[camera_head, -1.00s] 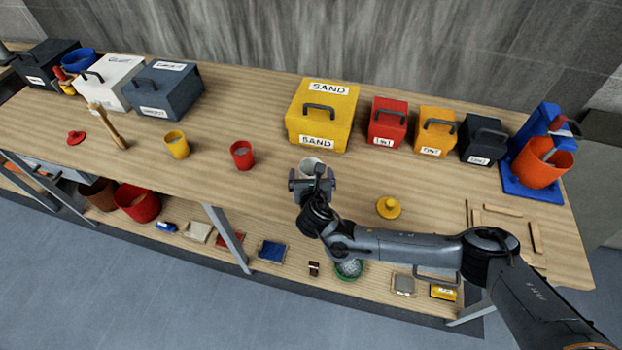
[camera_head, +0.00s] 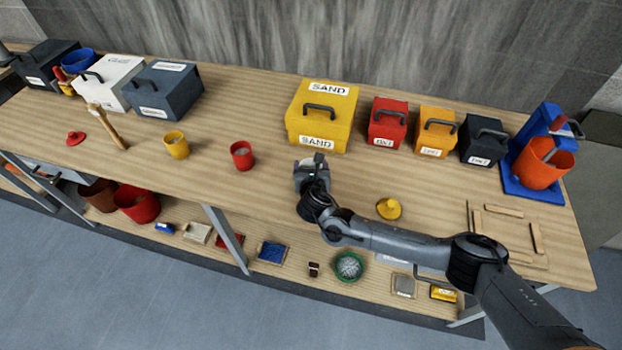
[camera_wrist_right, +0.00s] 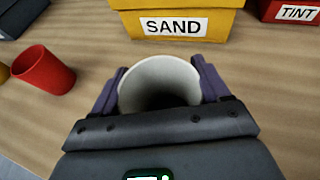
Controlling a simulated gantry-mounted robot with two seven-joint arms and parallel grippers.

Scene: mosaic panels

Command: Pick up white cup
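The white cup stands between the fingers of my right gripper (camera_head: 312,162). In the right wrist view the white cup (camera_wrist_right: 160,82) shows its round rim and dark inside, with one purple finger of the right gripper (camera_wrist_right: 160,88) close along each side. Whether the fingers press on its wall is not clear. In the head view the gripper covers most of the cup. The cup's base is hidden, so I cannot tell whether it touches the table. My left gripper is not in view.
The yellow SAND box (camera_head: 322,115) stands just behind the gripper. A red cup (camera_head: 242,155) and a yellow cup (camera_head: 176,145) stand to the left. A yellow knobbed lid (camera_head: 389,208) lies to the right near my forearm. The wooden bench (camera_head: 270,195) is bare in front.

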